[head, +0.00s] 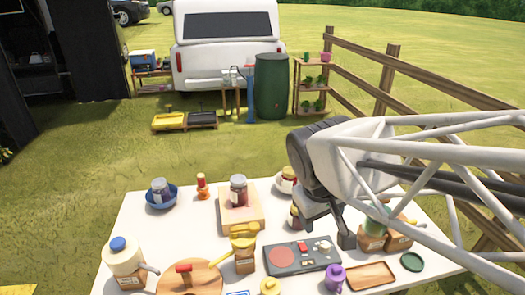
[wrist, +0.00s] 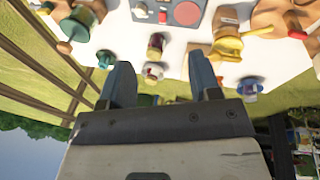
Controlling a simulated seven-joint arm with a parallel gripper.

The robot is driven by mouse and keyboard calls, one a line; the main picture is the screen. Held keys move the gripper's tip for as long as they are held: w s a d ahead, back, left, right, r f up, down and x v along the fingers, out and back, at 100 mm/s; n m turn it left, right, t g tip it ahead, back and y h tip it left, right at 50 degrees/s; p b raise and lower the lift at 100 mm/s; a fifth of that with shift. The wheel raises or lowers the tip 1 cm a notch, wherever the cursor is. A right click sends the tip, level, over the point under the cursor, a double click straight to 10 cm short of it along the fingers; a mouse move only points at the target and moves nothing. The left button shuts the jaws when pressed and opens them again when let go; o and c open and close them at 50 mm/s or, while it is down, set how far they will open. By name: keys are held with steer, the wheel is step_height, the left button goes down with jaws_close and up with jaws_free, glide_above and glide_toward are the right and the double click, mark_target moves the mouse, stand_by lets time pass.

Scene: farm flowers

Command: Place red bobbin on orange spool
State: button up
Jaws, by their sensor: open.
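A small upright red and orange piece (head: 202,187) stands at the far left of the white table in the head view. It looks like a red bobbin and an orange spool close together, but it is too small to tell whether one sits on the other. I cannot make out either for sure in the wrist view. My gripper (head: 329,226) hangs over the right middle of the table, well to the right of that piece. In the wrist view my gripper (wrist: 162,82) is open, its two fingers wide apart with nothing held between them.
A jar on a wooden block (head: 241,207) and a blue bowl with a jar (head: 161,200) flank the piece. A grey panel with a red disc (head: 302,267), a yellow-topped jar (head: 243,255) and a round board (head: 190,280) crowd the front. A wooden fence (head: 400,90) runs behind right.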

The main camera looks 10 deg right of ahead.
steer(key=shift+s+a+r+m+y, duration=0.15)
steer(key=shift+s+m+y, duration=0.25)
steer(key=shift+s, duration=0.4)
steer(key=shift+s+a+f+m+y, duration=0.2)
steer(key=shift+s+m, duration=0.25)
steer(key=shift+s, duration=0.4)
steer(key=shift+s+a+r+m+y, duration=0.1)
steer(key=shift+s+r+m+y, duration=0.1)
steer(key=shift+s+m+y, duration=0.45)
steer(key=shift+s+h, duration=0.15)
steer(key=shift+h, duration=0.1)
